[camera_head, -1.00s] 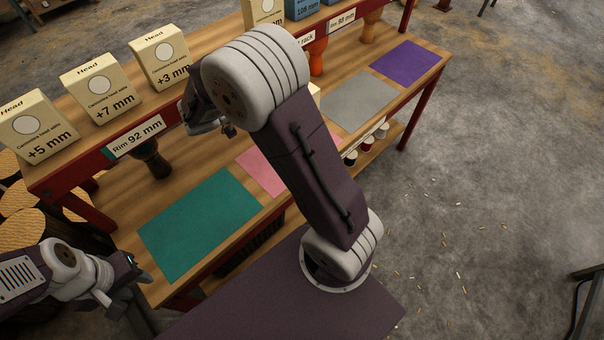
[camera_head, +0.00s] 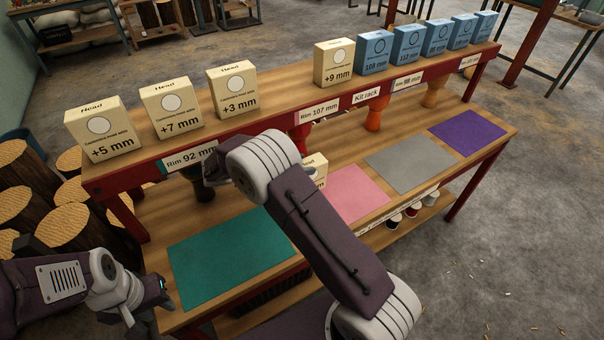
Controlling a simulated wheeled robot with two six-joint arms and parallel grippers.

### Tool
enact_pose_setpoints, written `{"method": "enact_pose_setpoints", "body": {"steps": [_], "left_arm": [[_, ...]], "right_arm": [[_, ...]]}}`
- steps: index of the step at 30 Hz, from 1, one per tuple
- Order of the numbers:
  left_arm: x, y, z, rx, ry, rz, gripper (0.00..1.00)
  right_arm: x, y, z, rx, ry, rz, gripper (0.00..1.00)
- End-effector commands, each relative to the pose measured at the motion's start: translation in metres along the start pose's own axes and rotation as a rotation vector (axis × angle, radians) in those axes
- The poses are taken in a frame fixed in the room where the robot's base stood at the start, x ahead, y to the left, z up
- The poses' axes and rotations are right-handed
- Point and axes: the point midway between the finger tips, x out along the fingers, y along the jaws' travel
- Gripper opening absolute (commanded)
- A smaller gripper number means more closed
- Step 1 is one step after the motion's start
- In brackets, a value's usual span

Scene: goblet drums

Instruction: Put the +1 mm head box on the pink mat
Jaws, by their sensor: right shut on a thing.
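A cream head box (camera_head: 316,163) shows partly past my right arm, at the back left of the pink mat (camera_head: 357,196). Its lower part and label are hidden, so I cannot tell whether it touches the mat. It fits the gap in the upper row between +3 mm and +9 mm. My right gripper (camera_head: 214,170) is mostly hidden behind its own arm. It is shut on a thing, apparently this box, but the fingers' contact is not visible. My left gripper (camera_head: 156,302) is open and empty by the bench's front left corner.
The upper shelf holds the +5 mm (camera_head: 102,130), +7 mm (camera_head: 174,107), +3 mm (camera_head: 236,91) and +9 mm boxes (camera_head: 334,64), then several blue boxes (camera_head: 408,43). Green (camera_head: 230,255), grey (camera_head: 410,162) and purple mats (camera_head: 467,131) are bare.

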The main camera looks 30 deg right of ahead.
Motion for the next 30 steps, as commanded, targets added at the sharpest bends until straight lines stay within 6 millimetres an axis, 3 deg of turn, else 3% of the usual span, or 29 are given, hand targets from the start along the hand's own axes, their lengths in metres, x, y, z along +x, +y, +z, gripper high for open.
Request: {"method": "enact_pose_setpoints", "body": {"steps": [4,10,23,24,26,30], "left_arm": [[0.0,0.0,0.0,0.0,0.0,0.0,0.36],[-0.002,0.0,0.0,0.0,0.0,0.0,0.36],[0.004,0.0,0.001,0.0,0.0,0.0,0.36],[0.003,0.0,0.0,0.0,0.0,0.0,0.36],[0.003,0.0,0.0,0.0,0.0,0.0,0.36],[0.003,0.0,0.0,0.0,0.0,0.0,0.36]], "right_arm": [[0.001,-0.001,0.005,-0.002,0.001,0.001,0.0],[0.014,-0.001,0.035,-0.002,0.001,0.001,0.0],[0.017,-0.001,0.042,0.0,0.001,0.0,0.0],[0.017,-0.001,0.041,0.0,0.0,0.0,0.51],[0.016,-0.001,0.041,0.0,0.0,0.0,0.67],[0.016,-0.001,0.041,0.0,0.0,0.0,0.67]]}}
